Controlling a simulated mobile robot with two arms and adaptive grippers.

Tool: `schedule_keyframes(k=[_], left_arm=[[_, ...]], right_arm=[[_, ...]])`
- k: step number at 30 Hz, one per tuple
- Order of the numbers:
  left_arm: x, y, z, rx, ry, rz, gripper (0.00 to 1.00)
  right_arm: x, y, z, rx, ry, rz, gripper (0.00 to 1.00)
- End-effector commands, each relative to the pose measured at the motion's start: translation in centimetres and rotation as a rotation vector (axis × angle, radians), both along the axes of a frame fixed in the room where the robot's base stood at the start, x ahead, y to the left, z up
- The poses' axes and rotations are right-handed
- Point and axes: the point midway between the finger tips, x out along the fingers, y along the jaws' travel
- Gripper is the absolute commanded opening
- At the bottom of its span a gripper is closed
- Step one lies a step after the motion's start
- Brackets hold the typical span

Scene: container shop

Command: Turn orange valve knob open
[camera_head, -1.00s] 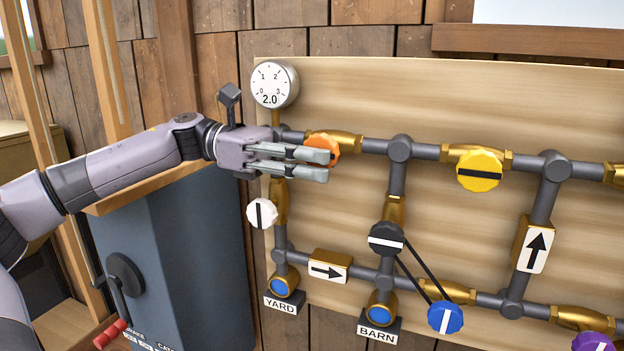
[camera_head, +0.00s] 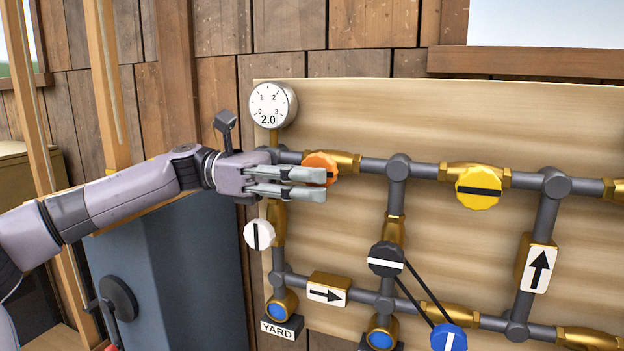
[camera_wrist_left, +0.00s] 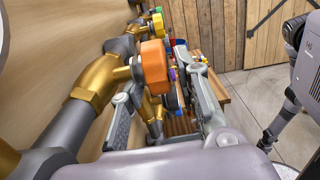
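The orange valve knob (camera_head: 319,160) sits on the upper brass pipe, at the left of the board. A dark bar shows on its face, mostly hidden behind my fingers. My left gripper (camera_head: 326,184) is open, its two fingers one above the other in front of the knob's lower part. In the left wrist view, the orange knob (camera_wrist_left: 155,67) stands beyond and between the spread fingertips of the left gripper (camera_wrist_left: 166,82). I cannot tell whether a finger touches it. My right gripper is not in view.
A round gauge (camera_head: 273,105) reading 2.0 is above left of the knob. A white knob (camera_head: 259,234) is below left, a black knob (camera_head: 386,259) below right, a yellow knob (camera_head: 478,188) farther right. A belt runs from the black knob to a blue knob (camera_head: 449,338).

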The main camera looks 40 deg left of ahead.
Motion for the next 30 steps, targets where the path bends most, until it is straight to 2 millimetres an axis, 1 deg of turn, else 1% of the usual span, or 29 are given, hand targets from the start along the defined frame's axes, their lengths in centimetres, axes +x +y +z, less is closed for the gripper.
schedule_keyframes(k=[9, 12, 14, 17, 24, 27, 30], left_arm=[[0.0, 0.0, -0.1, 0.003, 0.002, -0.002, 0.35], [0.0, 0.0, 0.4, 0.004, 0.001, -0.002, 0.35], [0.0, 0.0, 1.2, 0.003, 0.0, -0.001, 0.35], [0.0, -0.1, 2.9, 0.006, -0.002, -0.002, 0.35], [0.0, -0.1, 7.5, 0.005, -0.002, -0.001, 0.35], [0.0, 0.0, 8.8, 0.004, 0.0, 0.0, 0.35], [0.0, 0.0, 9.6, 0.002, 0.0, -0.001, 0.35]], right_arm=[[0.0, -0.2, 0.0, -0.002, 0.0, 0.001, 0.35], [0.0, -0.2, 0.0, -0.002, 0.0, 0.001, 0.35], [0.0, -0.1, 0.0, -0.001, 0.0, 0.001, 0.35], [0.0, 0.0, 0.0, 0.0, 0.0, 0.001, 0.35], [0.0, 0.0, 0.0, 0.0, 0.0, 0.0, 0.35], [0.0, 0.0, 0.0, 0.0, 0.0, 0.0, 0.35], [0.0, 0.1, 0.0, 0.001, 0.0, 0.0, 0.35]])
